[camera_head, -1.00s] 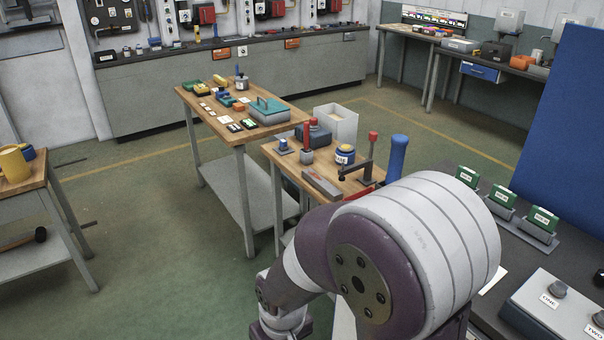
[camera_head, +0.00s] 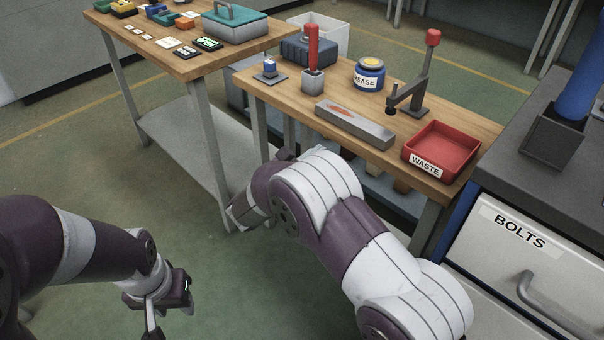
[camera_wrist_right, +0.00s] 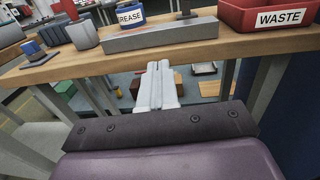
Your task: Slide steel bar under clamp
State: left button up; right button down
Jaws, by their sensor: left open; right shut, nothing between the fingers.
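The grey steel bar (camera_head: 355,124) lies on the wooden table near its front edge, with an orange-red mark on top. It also shows in the right wrist view (camera_wrist_right: 150,38). The dark clamp (camera_head: 418,88), with a red-topped handle, stands behind the bar's right end. Its arm reaches left, and its pad appears just behind the bar. My right gripper (camera_wrist_right: 158,66) is shut and empty, in front of the table edge below the bar; in the head view its fingers are not clear. My left gripper (camera_head: 168,306) is open over the floor at lower left, away from the table.
A red WASTE tray (camera_head: 441,148) sits right of the bar. A GREASE tin (camera_head: 368,74) and a red-handled tool in a grey block (camera_head: 312,80) stand behind it. A BOLTS drawer unit (camera_head: 530,250) is at right. A second table (camera_head: 180,66) stands at left.

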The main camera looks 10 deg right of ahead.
aim_at(351, 130)
jog(key=x, duration=1)
jog(key=shift+d+r, duration=0.15)
jog(key=shift+r, duration=0.05)
jog(key=shift+d+f+b, duration=0.1)
jog(key=shift+f+b, duration=0.1)
jog(key=shift+b, duration=0.3)
jog(key=b+x, duration=0.3)
jog(key=b, duration=0.1)
jog(key=shift+w+d+f+b, duration=0.2)
jog(key=shift+b, duration=0.2)
jog(key=shift+w+d+r, duration=0.15)
jog(key=shift+w+d, duration=0.05)
jog(key=shift+d, duration=0.1)
jog(key=shift+w+r, duration=0.1)
jog(key=shift+r, duration=0.15)
